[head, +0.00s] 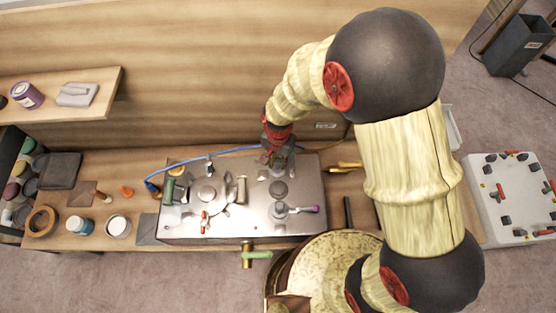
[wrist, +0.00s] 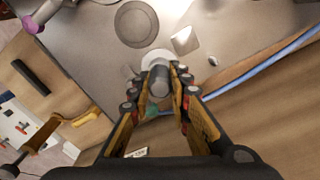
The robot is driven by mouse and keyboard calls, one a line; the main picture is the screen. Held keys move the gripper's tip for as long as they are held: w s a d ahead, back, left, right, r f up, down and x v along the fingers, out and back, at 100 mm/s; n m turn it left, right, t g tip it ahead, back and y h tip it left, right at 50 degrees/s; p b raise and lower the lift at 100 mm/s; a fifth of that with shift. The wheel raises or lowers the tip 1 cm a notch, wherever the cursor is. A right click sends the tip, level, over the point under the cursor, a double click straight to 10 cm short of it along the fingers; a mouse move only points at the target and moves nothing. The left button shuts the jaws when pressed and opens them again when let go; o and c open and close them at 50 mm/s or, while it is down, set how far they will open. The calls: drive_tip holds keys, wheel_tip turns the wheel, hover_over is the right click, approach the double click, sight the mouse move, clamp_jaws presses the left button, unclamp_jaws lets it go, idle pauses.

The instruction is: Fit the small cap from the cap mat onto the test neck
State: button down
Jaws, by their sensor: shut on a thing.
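My gripper (head: 279,164) is over the back part of the steel panel (head: 225,229), right of its middle. In the wrist view my gripper (wrist: 159,82) is shut on a small grey cylindrical piece (wrist: 159,88), which looks like the small cap. A pale round ring or base (wrist: 153,57) shows on the panel just beyond the fingertips. It may belong to the test neck, but I cannot tell. Whether the held piece touches it is hidden by the fingers. I cannot say for sure which mat is the cap mat.
A dark grey disc (wrist: 136,22) lies on the panel close to the fingertips; it also shows in the head view (head: 278,188). A purple-tipped lever (head: 304,209) is in front. A blue hose (head: 228,153) runs along the panel's back edge. Jars and a tape ring (head: 41,222) stand left.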

drive_tip(key=shift+f, duration=0.1)
idle(0.3)
drive_tip(key=shift+f+b, duration=0.3)
drive_tip(key=shift+f, duration=0.05)
drive_tip(key=shift+f, duration=0.15)
drive_tip(key=c, duration=1.6)
unclamp_jaws()
drive_tip(key=shift+o, duration=1.4)
drive_tip(key=o, duration=0.3)
